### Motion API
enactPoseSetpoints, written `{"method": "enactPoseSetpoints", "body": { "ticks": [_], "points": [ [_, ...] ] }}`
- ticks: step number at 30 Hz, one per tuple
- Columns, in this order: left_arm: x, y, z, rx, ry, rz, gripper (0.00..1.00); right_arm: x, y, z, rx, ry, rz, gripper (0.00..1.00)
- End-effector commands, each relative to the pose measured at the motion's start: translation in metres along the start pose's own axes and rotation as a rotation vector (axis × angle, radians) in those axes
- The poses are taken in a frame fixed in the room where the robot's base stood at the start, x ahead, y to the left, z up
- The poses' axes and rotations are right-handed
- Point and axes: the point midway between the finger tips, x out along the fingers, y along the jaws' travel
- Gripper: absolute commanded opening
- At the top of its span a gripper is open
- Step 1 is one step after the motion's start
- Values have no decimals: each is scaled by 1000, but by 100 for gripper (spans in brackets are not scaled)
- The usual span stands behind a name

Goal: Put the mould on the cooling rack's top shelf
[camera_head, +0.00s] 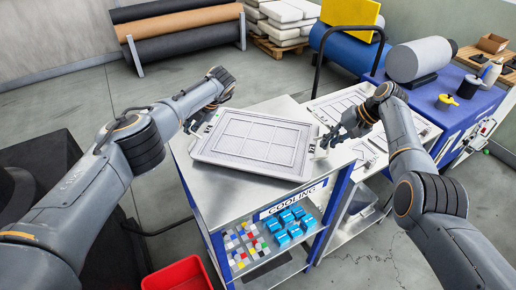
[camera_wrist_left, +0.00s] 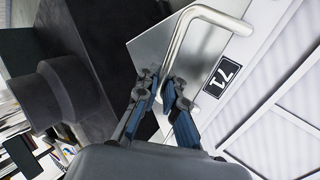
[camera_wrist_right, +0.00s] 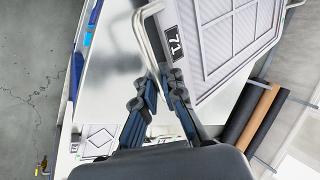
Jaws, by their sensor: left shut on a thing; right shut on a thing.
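The mould (camera_head: 255,143) is a flat grey panel with a raised rim and a grid of rectangles. It lies about level over the top shelf (camera_head: 228,198) of the cooling rack; I cannot tell whether it touches the shelf or is just above it. My left gripper (camera_head: 197,122) is shut on the metal handle (camera_wrist_left: 190,36) at its left end, beside a black "71" plate. My right gripper (camera_head: 328,142) is shut on the handle (camera_wrist_right: 149,38) at its right end. The mould's underside is hidden.
The rack's lower shelf holds several blue blocks (camera_head: 288,228) and coloured pieces. A red bin (camera_head: 184,275) stands on the floor in front. Another bench with a similar panel (camera_head: 340,104) is behind on the right. A blue table (camera_head: 462,110) with a grey roll is further right.

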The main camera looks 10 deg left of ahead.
Motion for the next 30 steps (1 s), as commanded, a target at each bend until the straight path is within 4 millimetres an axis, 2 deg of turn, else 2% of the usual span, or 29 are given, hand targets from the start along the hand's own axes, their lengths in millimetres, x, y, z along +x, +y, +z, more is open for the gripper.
{"method": "enactPoseSetpoints", "body": {
  "ticks": [11, 12, 15, 25, 30],
  "points": [
    [18, -10, 0, -2, -1, 3, 0, 17, 12, -1, -1, 4, -1, 0],
    [16, -10, 0, -1, 1, 1, 14, 16, 11, 0, 0, 1, 1, 14],
    [16, -10, 0, -1, 1, 1, 31, 15, 11, 0, 1, 1, 1, 31],
    [15, -11, 0, 0, 0, -1, 31, 16, 11, 0, 1, -1, 1, 31],
    [0, -10, 1, 1, -2, -1, 31, 17, 11, 0, 1, -1, 1, 31]
  ]
}}
